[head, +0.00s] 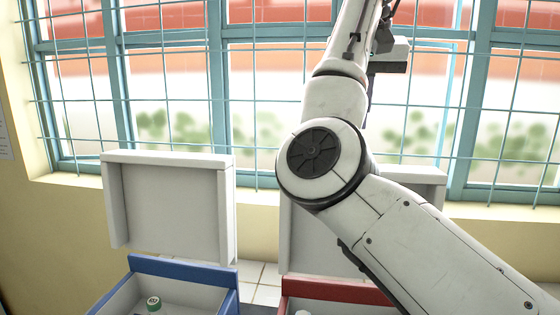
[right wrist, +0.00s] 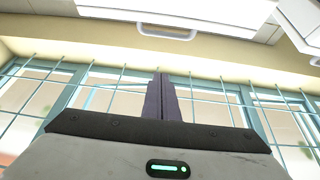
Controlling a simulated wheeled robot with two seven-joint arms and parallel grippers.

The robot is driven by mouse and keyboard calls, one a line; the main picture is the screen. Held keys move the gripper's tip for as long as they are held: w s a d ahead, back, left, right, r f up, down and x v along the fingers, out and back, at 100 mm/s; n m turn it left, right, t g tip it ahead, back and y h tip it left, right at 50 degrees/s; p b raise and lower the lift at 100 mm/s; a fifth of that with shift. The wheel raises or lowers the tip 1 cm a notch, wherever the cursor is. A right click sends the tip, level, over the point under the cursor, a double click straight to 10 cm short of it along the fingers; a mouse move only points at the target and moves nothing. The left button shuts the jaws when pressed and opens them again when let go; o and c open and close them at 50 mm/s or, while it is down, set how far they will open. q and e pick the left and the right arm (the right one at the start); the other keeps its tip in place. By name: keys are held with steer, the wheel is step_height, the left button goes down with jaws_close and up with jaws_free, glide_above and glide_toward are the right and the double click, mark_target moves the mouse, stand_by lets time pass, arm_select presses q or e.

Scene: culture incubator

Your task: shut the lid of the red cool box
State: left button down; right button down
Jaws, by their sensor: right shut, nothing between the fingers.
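The red cool box (head: 335,290) stands at the bottom of the head view, cut off by the lower edge. Its pale grey lid (head: 300,240) stands upright at the back, open. My right arm crosses in front of the lid and hides much of it and the box's right side. That arm reaches up past the top of the head view, so its fingers cannot be made out there. In the right wrist view my right gripper (right wrist: 160,97) shows two dark fingers pressed together, with nothing between them. My left gripper is not in view.
A barred window fills the wall behind. The right wrist view shows a white panel with a handle (right wrist: 168,32) above the window.

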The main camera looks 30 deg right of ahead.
step_height(320, 180, down, 9)
steer(key=shift+s+r, duration=0.15)
steer(key=shift+s, duration=0.1)
stand_by(0.5)
